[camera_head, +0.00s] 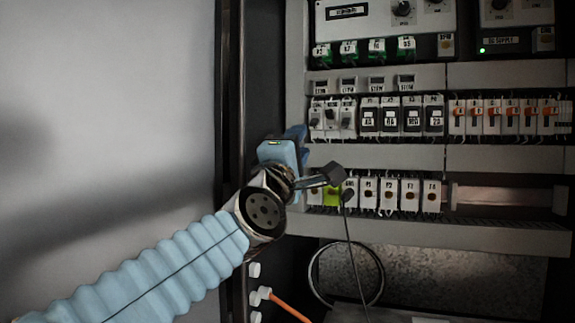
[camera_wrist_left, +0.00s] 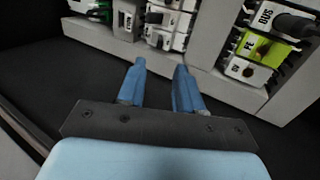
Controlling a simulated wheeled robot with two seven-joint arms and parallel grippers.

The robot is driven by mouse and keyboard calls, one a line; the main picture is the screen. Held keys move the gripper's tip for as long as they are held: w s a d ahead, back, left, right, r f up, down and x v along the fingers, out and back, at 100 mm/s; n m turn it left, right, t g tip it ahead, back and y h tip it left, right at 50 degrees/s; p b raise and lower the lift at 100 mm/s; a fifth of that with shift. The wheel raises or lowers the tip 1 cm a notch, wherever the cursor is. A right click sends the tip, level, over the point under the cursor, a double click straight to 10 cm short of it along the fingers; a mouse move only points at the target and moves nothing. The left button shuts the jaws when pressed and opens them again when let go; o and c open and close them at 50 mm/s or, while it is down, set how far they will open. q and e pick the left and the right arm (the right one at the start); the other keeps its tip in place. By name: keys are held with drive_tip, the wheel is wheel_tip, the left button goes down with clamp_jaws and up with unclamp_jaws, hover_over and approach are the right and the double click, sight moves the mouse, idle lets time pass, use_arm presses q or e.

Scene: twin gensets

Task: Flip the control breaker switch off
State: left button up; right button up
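A group of white breakers with dark levers (camera_head: 331,118) sits at the left end of the cabinet's middle row. In the left wrist view white breakers (camera_wrist_left: 168,20) show at the top, beyond the fingertips. I cannot read which one is the control breaker, nor tell its lever position. My left gripper (camera_head: 301,143) is at the cabinet's left edge, just left of and slightly below that row. In the left wrist view its two blue fingers (camera_wrist_left: 160,67) stand apart with nothing between them, short of the breakers. My right gripper is not in view.
Black-faced breakers (camera_head: 402,117) and orange-lever breakers (camera_head: 508,118) continue the row. Below are a green module (camera_head: 331,194), partly hidden by a dark block, and white fuse modules (camera_head: 400,194). A thin cable (camera_head: 357,255) hangs there. A grey wall (camera_head: 110,110) stands left.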

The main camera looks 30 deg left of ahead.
use_arm(q)
drive_tip(key=v, duration=0.6)
drive_tip(key=shift+s, duration=0.15)
drive_tip(key=shift+f, duration=0.15)
